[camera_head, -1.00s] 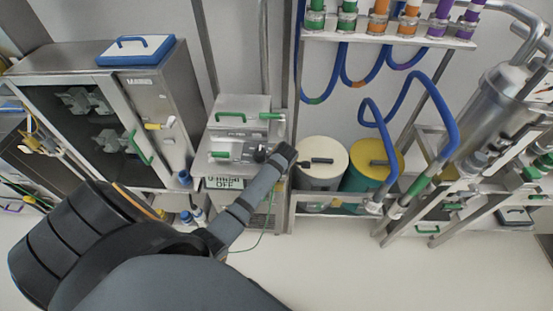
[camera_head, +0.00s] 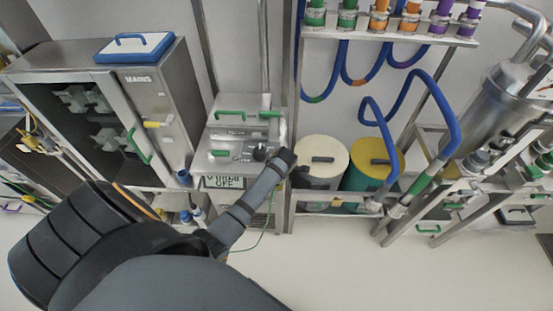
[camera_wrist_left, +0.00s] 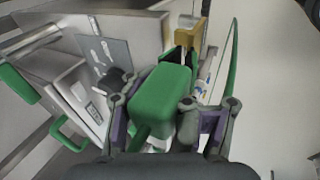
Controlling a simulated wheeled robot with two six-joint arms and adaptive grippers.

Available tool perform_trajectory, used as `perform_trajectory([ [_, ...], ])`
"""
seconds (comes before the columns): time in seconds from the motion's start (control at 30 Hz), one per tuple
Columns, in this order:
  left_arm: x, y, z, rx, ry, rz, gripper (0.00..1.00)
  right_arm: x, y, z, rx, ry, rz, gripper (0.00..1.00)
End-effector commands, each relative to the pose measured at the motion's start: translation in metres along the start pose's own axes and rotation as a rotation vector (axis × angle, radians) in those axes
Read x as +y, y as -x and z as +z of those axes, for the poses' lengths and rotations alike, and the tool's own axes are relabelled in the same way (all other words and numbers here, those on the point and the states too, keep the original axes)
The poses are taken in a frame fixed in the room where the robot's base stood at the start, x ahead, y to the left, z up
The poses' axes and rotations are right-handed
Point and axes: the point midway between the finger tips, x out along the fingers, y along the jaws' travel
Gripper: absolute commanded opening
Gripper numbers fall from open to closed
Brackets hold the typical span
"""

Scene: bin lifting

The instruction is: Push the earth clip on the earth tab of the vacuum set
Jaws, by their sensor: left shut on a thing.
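My left gripper (camera_wrist_left: 156,106) is shut on a green block, which looks like the earth clip (camera_wrist_left: 163,92). A brass-coloured piece (camera_wrist_left: 187,36) shows just beyond the block. I cannot tell whether it is part of the clip or the earth tab, or whether the two touch. The vacuum set (camera_head: 237,125) is a steel box with green handles and an "OFF" label, in the middle left of the head view. My left arm reaches up to its right side, where the fingers and the clip are hidden. My right gripper is not in view.
A green cable (camera_wrist_left: 229,62) loops on the right in the wrist view. A white drum (camera_head: 318,178) and a yellow-lidded green drum (camera_head: 364,178) stand right of the vacuum set. A steel cabinet (camera_head: 160,95) stands left. The floor in front is clear.

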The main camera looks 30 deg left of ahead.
Motion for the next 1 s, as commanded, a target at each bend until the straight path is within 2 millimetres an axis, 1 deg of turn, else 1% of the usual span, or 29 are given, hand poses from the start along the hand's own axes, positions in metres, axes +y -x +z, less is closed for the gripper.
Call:
perform_trajectory([
  [0.43,-0.009,-0.018,0.003,-0.001,-0.002,-0.016,0.0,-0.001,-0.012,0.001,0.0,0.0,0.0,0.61],
  [0.77,-0.01,-0.019,0.003,-0.001,-0.002,-0.018,0.0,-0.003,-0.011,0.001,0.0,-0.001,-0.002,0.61],
  [1.0,-0.013,-0.023,0.003,-0.001,-0.002,-0.018,0.0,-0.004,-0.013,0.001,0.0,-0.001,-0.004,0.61],
])
